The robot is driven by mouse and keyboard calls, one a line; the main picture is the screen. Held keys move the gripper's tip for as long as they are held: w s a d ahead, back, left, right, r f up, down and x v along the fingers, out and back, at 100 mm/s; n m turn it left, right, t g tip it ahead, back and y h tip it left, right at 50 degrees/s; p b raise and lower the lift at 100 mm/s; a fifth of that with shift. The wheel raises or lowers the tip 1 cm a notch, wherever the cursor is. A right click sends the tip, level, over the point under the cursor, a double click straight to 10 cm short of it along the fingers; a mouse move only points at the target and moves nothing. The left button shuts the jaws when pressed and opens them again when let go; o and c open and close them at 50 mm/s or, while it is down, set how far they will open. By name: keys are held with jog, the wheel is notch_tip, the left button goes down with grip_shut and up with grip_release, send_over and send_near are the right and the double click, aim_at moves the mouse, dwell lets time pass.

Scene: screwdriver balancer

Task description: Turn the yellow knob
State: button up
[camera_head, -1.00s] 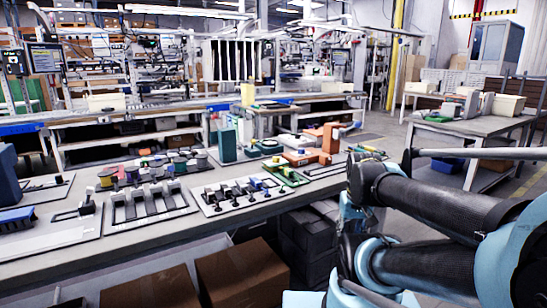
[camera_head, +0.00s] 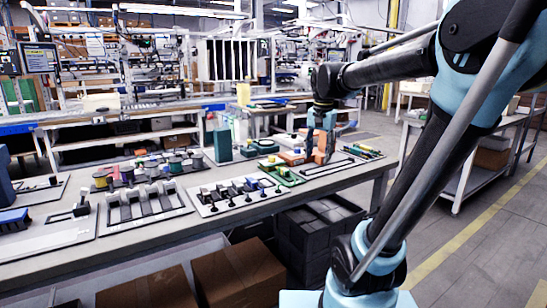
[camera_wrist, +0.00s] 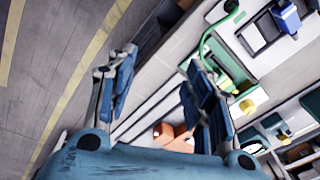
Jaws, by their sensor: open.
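A small yellow knob (camera_wrist: 247,106) shows on a green board (camera_wrist: 228,66) in the wrist view, just right of my gripper's right finger. In the head view a pale yellow knob (camera_head: 272,159) sits on the green board (camera_head: 286,176) at the right part of the bench. A second yellow knob (camera_wrist: 284,135) shows farther right in the wrist view. My gripper (camera_wrist: 160,88) is open and empty, its two blue fingers wide apart. In the head view my gripper (camera_head: 320,152) points down over the bench, to the right of the green board, apart from the knobs.
A panel of several levers (camera_head: 235,196) and a teal block (camera_head: 222,145) lie to the left. Several screwdrivers (camera_head: 362,152) lie to the right. The bench's right edge drops to open floor (camera_wrist: 45,60).

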jog(key=w+a+r+m, duration=0.3)
jog(key=w+a+r, duration=0.35)
jog(key=w, duration=0.45)
jog(key=m, duration=0.3)
send_near(272, 156)
jog(key=shift+g, duration=0.4)
jog(key=f, duration=0.6)
jog(key=w+f, duration=0.1)
jog(key=f, duration=0.2)
jog(key=shift+w+r, duration=0.1)
jog(key=c, duration=1)
